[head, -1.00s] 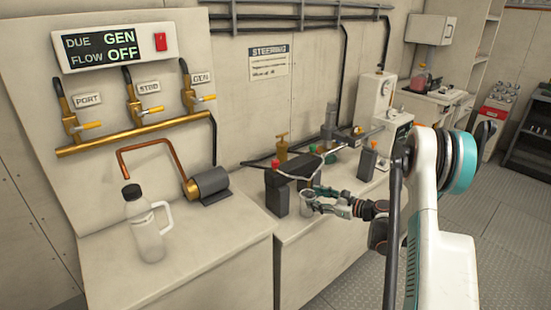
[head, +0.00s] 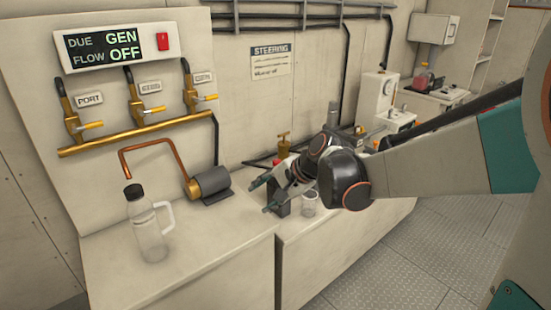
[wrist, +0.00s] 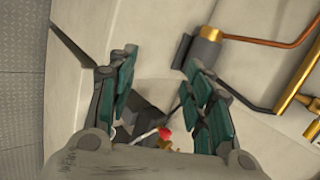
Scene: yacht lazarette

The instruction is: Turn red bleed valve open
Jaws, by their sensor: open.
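The wrist view shows a red knob (wrist: 164,132) by a pale rod, low between the bases of my fingers. I take it for the red bleed valve, but its setting cannot be told. My wrist hides most of the steering gear behind.
A clear jar (head: 309,204) stands right of the dark block. A brass fitting (head: 283,146) rises behind. A capped bottle (head: 149,228) and a grey cylinder with copper pipe (head: 209,183) sit on the left bench. The left bench front is clear.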

